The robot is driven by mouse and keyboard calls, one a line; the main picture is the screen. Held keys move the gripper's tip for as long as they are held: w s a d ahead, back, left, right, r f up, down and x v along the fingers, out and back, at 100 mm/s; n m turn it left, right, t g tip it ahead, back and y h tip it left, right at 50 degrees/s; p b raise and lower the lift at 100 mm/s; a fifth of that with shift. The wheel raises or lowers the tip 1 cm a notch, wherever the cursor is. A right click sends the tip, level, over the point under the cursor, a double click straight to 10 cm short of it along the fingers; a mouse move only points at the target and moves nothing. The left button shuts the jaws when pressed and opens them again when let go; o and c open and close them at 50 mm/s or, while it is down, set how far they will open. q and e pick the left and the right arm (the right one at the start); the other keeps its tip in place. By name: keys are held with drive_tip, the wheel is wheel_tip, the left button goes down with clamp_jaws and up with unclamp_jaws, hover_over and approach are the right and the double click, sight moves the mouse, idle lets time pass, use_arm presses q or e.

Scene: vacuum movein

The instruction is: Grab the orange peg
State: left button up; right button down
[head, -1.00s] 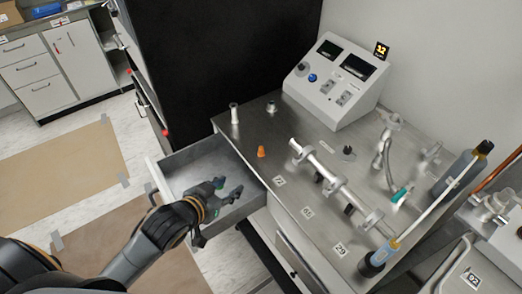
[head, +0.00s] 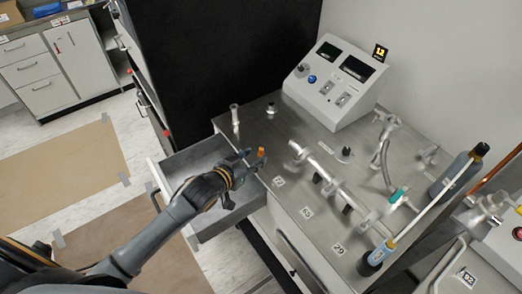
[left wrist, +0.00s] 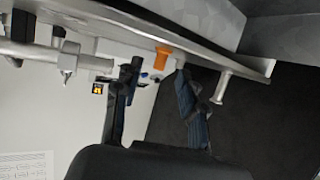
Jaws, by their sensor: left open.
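The orange peg (head: 261,152) stands on the grey metal bench top, near its front left edge above the open drawer. My left gripper (head: 249,163) is open, with its fingertips close to the peg on its left side. In the left wrist view the orange peg (left wrist: 163,57) shows just beyond the two spread fingertips (left wrist: 158,72), between their lines. I cannot tell whether a finger touches it. My right gripper is not in view.
An open grey drawer (head: 207,230) lies under my left arm. A small metal post (head: 235,116) and a horizontal metal tube (head: 325,170) stand near the peg. A control box (head: 337,82) sits behind, and a bottle (head: 458,170) at the right.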

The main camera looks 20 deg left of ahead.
sight(260, 152)
use_arm(q)
drive_tip(key=x, duration=0.4)
drive_tip(key=shift+p, duration=0.35)
clamp_jaws()
